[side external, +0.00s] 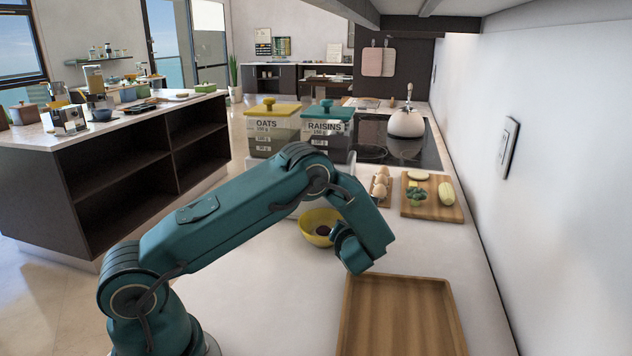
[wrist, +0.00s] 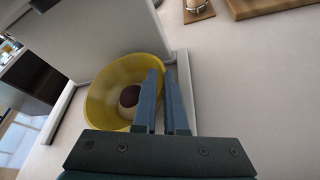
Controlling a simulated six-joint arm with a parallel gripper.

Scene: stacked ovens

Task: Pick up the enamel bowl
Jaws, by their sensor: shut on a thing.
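The enamel bowl (side external: 312,222) is yellow and stands upright in front of the white stand below the two dispensers; it also shows in the wrist view (wrist: 108,92). A small dark brown patch (wrist: 130,96) lies at its bottom; I cannot tell what it is. My gripper (side external: 337,236) is at the bowl's near right side. In the wrist view my gripper's two fingers (wrist: 163,72) are close together with the bowl's right rim between them, shut on it. The fingers hide part of that rim. I cannot tell whether the bowl touches the counter.
Clear dispensers of oats (side external: 273,130) and raisins (side external: 326,130) stand behind the bowl. A wooden tray (side external: 398,318) lies at the front right. An egg holder (side external: 380,188) and a cutting board (side external: 432,209) with food lie farther back. The wall bounds the right. Counter left of the tray is clear.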

